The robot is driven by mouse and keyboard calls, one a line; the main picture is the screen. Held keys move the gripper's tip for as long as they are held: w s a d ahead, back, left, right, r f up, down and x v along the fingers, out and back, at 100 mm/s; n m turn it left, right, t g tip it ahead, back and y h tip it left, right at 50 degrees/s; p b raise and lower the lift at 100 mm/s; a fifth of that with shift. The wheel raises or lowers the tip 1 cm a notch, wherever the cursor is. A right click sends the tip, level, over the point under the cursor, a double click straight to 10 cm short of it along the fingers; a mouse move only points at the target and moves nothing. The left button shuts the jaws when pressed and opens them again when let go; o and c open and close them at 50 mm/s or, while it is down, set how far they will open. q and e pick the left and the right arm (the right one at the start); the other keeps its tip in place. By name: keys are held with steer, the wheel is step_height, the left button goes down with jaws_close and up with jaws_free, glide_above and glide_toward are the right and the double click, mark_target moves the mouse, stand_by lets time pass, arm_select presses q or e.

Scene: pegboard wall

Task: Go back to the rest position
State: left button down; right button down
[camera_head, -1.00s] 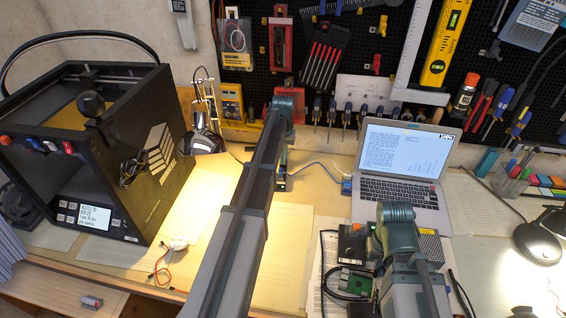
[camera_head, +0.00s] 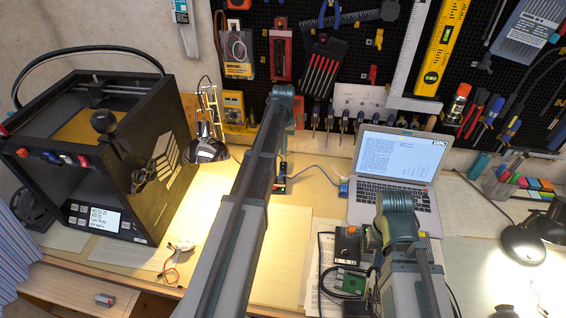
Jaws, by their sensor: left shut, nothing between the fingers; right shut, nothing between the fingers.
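My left arm (camera_head: 240,205) rises from the bottom middle to its elbow joint (camera_head: 284,95) in front of the pegboard. What lies beyond the elbow is mostly hidden behind the arm, and I see no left fingertips. My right arm (camera_head: 400,240) is lower and shorter in the picture, with its rounded joint (camera_head: 394,206) in front of the laptop's lower left corner. Its gripper is hidden too. I see no object carried by either arm.
A black 3D printer (camera_head: 130,190) stands at the left. An open laptop (camera_head: 398,150) stands behind my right arm. A green circuit board (camera_head: 350,281) lies close to that arm's left side. Lamps stand at left (camera_head: 208,149) and right (camera_head: 522,240). Tools hang on the pegboard (camera_head: 400,25).

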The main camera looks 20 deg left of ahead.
stand_by(0.3)
arm_select(q)
steer(key=s+d+m+y, duration=0.1)
steer(key=s+d+m, duration=0.5)
steer(key=s+d, duration=2.2)
steer(key=shift+s+d+m, duration=0.3)
steer(key=shift+s, duration=0.2)
